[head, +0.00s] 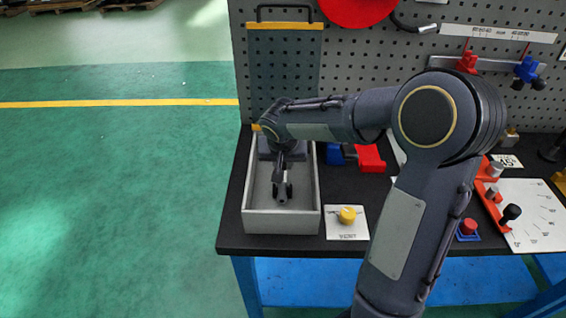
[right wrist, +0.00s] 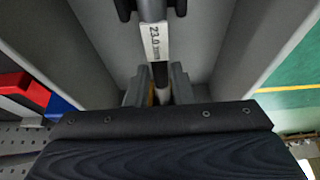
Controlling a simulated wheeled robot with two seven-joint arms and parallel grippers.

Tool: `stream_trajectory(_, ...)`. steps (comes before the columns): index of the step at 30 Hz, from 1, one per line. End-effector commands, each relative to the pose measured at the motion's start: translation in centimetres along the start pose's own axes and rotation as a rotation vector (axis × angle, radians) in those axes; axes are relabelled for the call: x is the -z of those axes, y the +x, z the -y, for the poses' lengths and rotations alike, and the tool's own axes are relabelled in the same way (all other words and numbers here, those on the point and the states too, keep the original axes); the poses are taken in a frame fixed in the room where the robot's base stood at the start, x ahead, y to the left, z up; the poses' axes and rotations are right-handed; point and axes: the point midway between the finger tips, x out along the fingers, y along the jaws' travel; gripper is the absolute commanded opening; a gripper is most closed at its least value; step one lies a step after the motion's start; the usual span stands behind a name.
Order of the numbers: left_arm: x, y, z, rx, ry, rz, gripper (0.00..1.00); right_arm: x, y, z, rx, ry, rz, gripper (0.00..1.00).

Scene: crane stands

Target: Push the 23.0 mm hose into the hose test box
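The hose test box is the open grey box (head: 281,221) at the left end of the bench. My right arm reaches over it from the right. My right gripper (head: 281,160) is low inside the box, between its side walls. In the right wrist view the gripper's two fingers (right wrist: 158,88) are shut on the dark hose (right wrist: 160,74). A white label (right wrist: 155,42) reading 23.0 mm lies just past the fingers. Beyond it is a grey cylindrical piece (right wrist: 152,9) with black parts on both sides. I cannot tell how far the hose is seated. My left gripper is out of view.
A see-through panel (head: 284,75) with yellow edges and a handle stands upright behind the box. A yellow knob (head: 348,214) on a white card is right of the box. Red and blue parts (head: 369,158) lie behind it. Green floor is free on the left.

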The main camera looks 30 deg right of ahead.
Motion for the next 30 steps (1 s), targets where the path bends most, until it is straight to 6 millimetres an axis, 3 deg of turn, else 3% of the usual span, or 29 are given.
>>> stream_trajectory(1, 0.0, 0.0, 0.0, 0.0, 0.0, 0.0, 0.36, 0.0, 0.0, 0.0, 0.0, 0.0, -0.001, 0.28)
stream_trajectory(4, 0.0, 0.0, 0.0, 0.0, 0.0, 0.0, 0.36, 0.0, 0.0, 0.0, 0.0, 0.0, 0.0, 0.4)
stream_trajectory(14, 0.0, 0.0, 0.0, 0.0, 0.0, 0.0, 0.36, 0.0, -0.4, 0.0, 0.0, 0.0, 0.0, 0.4)
stream_trajectory(24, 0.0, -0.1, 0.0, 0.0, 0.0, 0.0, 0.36, 0.0, -5.8, 0.1, 0.003, 0.0, -0.003, 0.4)
stream_trajectory(30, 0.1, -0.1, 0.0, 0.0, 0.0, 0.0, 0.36, 0.0, -7.7, 0.1, 0.001, -0.001, -0.001, 0.4)
